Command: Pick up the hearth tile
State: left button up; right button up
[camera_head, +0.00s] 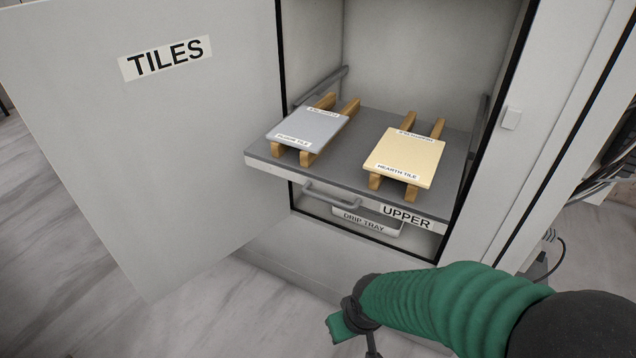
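The hearth tile (404,156) is a pale yellow square slab labelled HEARTH TILE on its near edge. It lies on two wooden bars (412,191) on the right side of a grey pulled-out shelf marked UPPER (346,179). My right arm, in a green ribbed sleeve, comes in from the lower right. Its gripper (355,335) is low in front of the cabinet, below and apart from the shelf and the tile. Its fingers are small and dark, partly cut by the bottom edge, so I cannot tell their opening. My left gripper is not in view.
A grey-blue floor tile (308,128) lies on wooden bars at the shelf's left. The cabinet door labelled TILES (130,150) stands open at the left. A drip tray (365,221) sits below the shelf, behind its handle (335,197). Cables hang at the far right.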

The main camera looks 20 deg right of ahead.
aim_at(407, 157)
jog(key=k+l+z, duration=0.1)
jog(key=z, duration=1.05)
jog(key=i+j+z, duration=0.15)
jog(key=j, duration=0.15)
jog(key=i+j+z, duration=0.2)
jog(key=j+z, duration=0.15)
jog(key=j, duration=0.3)
